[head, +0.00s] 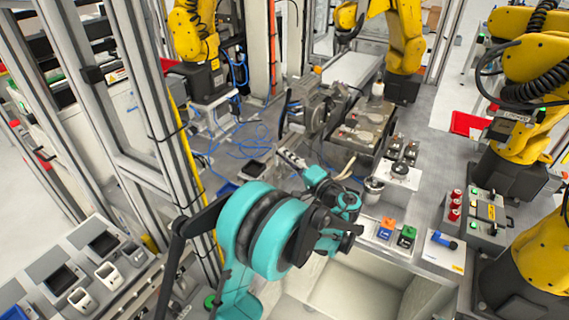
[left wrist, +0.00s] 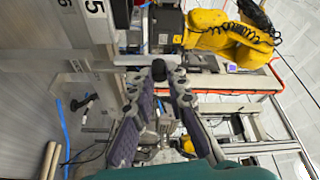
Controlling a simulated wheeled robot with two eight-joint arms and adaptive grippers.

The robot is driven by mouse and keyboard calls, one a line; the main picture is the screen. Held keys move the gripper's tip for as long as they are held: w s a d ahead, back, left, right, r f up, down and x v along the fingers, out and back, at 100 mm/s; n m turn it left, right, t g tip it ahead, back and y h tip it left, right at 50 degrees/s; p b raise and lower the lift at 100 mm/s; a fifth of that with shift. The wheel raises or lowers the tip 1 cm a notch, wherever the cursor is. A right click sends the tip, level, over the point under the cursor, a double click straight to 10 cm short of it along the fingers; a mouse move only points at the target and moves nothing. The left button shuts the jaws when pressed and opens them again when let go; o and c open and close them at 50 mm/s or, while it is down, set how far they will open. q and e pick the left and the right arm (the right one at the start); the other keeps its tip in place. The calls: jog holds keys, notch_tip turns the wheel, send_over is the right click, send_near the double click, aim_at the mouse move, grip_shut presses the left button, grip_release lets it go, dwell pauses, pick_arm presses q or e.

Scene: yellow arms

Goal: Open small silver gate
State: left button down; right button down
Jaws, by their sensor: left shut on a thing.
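My left arm, teal and black, reaches across the middle of the head view. Its gripper (head: 292,158) is small there, and the arm partly hides what lies below it. In the left wrist view, the two grey fingers with purple pads (left wrist: 168,78) converge at their tips. They are closed on a small dark knob-like part (left wrist: 158,70) beside a silver metal bar (left wrist: 135,60). This bar looks like part of the silver gate, but its full outline and hinge side cannot be made out. My right gripper is not in view.
Tall silver frame posts (head: 150,115) stand at the left of the head view. Yellow robot arms stand at the back (head: 195,35) and right (head: 530,70). A grey workbench (head: 420,200) carries machine parts, buttons and red cylinders. Grey control panels (head: 75,275) are at lower left.

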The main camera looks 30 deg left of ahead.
pick_arm(q)
jog(key=shift+d+f+y+b, duration=0.2)
jog(key=shift+f+y+b, duration=0.1)
jog(key=shift+b, duration=0.25)
jog(key=c, duration=1.5)
grip_release()
jog(key=shift+r, duration=0.1)
jog(key=shift+d, duration=0.1)
jog(key=v, duration=1.2)
jog(key=shift+s, duration=0.1)
